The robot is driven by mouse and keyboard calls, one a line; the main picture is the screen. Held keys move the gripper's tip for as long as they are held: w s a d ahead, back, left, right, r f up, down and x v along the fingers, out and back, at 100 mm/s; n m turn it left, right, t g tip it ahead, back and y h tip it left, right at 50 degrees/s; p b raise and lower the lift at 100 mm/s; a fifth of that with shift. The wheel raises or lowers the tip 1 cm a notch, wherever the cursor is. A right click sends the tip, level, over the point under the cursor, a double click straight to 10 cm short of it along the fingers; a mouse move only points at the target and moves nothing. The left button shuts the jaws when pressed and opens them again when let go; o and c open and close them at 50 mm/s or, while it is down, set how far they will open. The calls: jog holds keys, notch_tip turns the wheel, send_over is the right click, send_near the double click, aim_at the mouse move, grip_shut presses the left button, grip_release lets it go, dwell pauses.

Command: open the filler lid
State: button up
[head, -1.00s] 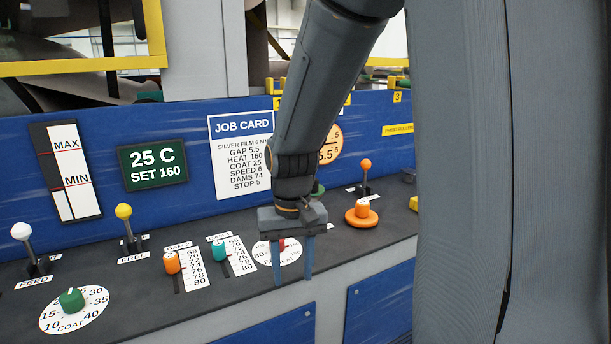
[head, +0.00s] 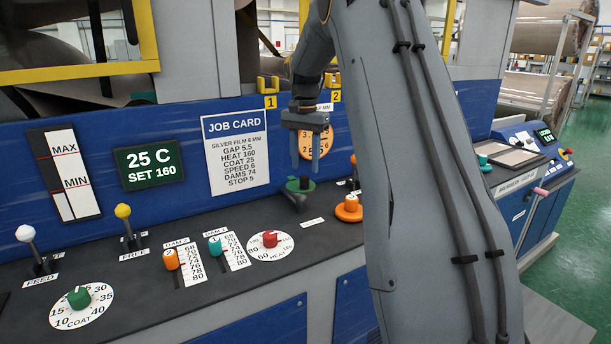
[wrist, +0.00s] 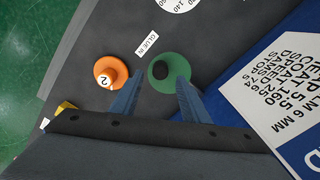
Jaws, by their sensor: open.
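A round green cap with a dark knob (head: 305,184) sits at the back of the dark control panel, below the job card's right side. It is the likeliest filler lid, though I read no "filler" label. In the wrist view the green cap (wrist: 178,62) lies flat, with a "GLUE IN" label (wrist: 147,42) beside it. It looks closed. My gripper (head: 305,168) is open and empty, pointing down above the cap. In the wrist view, my fingers (wrist: 157,85) reach toward the cap, one finger on each side of its near edge. I cannot tell the remaining height.
An orange knob marked 2 (head: 351,203) stands on an orange disc beside the green cap. The red heat knob (head: 270,239), teal slider (head: 215,245) and orange slider (head: 171,259) are nearer the front left. The job card (head: 236,155) is on the blue wall behind.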

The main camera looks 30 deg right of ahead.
aim_at(305, 176)
jog(key=shift+f+p, duration=0.6)
jog(key=shift+f, duration=2.1)
grip_shut()
